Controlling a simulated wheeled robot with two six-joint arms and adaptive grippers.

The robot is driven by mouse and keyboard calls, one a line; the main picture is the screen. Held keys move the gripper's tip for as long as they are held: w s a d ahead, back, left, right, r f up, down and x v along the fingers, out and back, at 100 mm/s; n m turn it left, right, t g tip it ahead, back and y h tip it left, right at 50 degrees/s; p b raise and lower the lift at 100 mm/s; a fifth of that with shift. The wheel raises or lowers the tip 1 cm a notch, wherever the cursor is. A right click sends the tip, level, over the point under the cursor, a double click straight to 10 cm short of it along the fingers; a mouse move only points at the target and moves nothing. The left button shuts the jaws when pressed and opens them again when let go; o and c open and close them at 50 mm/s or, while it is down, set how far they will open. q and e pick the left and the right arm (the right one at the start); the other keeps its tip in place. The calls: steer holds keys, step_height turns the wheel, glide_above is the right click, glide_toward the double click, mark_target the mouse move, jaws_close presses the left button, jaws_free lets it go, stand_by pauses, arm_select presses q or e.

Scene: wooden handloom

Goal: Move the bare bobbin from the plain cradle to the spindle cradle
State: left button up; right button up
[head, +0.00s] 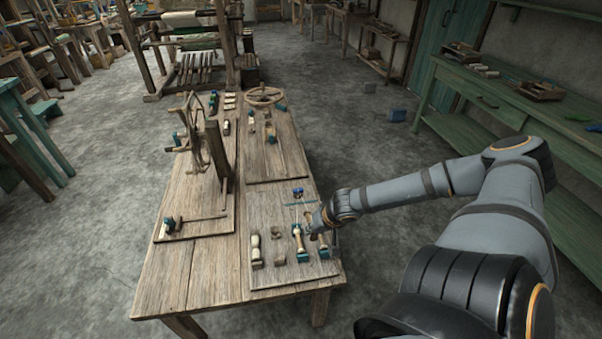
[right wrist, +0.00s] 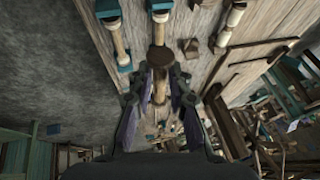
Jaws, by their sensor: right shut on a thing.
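My right gripper (head: 314,221) is low over the back right of the small board (head: 270,279), which lies on the table. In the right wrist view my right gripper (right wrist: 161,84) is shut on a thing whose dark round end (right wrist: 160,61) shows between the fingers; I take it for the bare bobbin. Most of it is hidden. I cannot tell which cradle is the spindle cradle, or whether the held bobbin touches one. My left gripper is out of view.
A cream bobbin (head: 256,247) sits at the board's left. Small blocks (head: 279,261) beside it look empty. A spinning wheel (head: 196,145) stands on the table's left, and a handwheel (head: 264,95) at the back. The table's front left (head: 190,280) is clear.

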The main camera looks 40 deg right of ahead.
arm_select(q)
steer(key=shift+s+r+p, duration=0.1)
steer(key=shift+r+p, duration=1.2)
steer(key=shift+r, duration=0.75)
arm_select(e)
steer(key=shift+s+d+r, duration=0.25)
steer(key=shift+s+d, duration=0.2)
steer(key=shift+d, duration=0.05)
steer(key=shift+s+d+r, duration=0.25)
steer(key=shift+s+d, duration=0.2)
